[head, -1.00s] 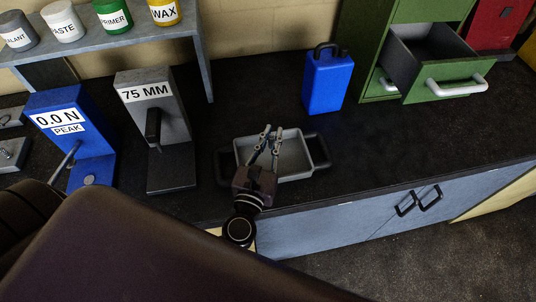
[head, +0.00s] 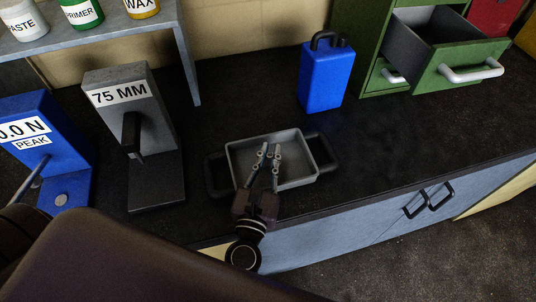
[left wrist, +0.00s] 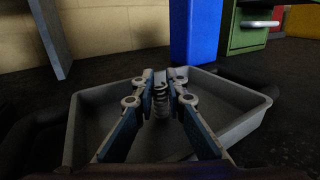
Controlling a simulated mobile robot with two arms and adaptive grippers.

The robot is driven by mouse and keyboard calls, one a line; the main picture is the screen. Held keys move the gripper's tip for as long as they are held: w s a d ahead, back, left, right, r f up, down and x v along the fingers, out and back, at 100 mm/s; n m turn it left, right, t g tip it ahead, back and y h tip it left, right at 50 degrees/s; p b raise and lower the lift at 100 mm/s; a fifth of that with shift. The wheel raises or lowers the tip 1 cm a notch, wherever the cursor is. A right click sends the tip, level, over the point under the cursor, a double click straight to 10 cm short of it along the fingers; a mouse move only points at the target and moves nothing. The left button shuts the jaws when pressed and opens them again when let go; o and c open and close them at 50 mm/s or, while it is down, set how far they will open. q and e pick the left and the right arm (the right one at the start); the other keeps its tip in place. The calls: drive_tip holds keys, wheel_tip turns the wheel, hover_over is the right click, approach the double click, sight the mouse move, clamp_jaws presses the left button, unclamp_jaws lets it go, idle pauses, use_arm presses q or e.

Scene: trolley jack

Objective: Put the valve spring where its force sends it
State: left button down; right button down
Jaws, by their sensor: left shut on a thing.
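The valve spring (left wrist: 160,101) is a small grey coil, seen in the left wrist view between my fingertips. My left gripper (head: 268,152) is shut on it, over the grey tray (head: 318,160) with black handles; the wrist view also shows the gripper (left wrist: 160,88) with the tray walls around it. I cannot tell whether the spring touches the tray floor. The blue force gauge (head: 45,165), reading "0.0 N PEAK" in part, stands at the left. A grey stand marked "75 MM" (head: 115,93) is beside it. My right gripper is not in view.
A blue can (head: 326,75) stands behind the tray. A green cabinet has an open, empty-looking drawer (head: 455,62) at the back right. A shelf (head: 110,32) with labelled jars is at the back left. The bench right of the tray is clear.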

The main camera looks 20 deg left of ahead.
use_arm(q)
drive_tip(key=shift+s+d, duration=0.2)
drive_tip(key=shift+d, duration=0.05)
drive_tip(key=shift+f, duration=0.1)
drive_tip(key=c, duration=2)
unclamp_jaws()
drive_tip(key=shift+o, duration=0.2)
drive_tip(key=s+b, duration=0.1)
drive_tip(key=s, duration=0.2)
drive_tip(key=s+b, duration=0.2)
drive_tip(key=s, duration=0.2)
drive_tip(key=s+d+b, duration=0.1)
drive_tip(key=s, duration=0.2)
drive_tip(key=shift+s+d, duration=0.1)
drive_tip(key=shift+s, duration=0.3)
drive_tip(key=shift+s+r+b, duration=0.25)
drive_tip(key=shift+s+b, duration=0.05)
drive_tip(key=shift+s, duration=0.25)
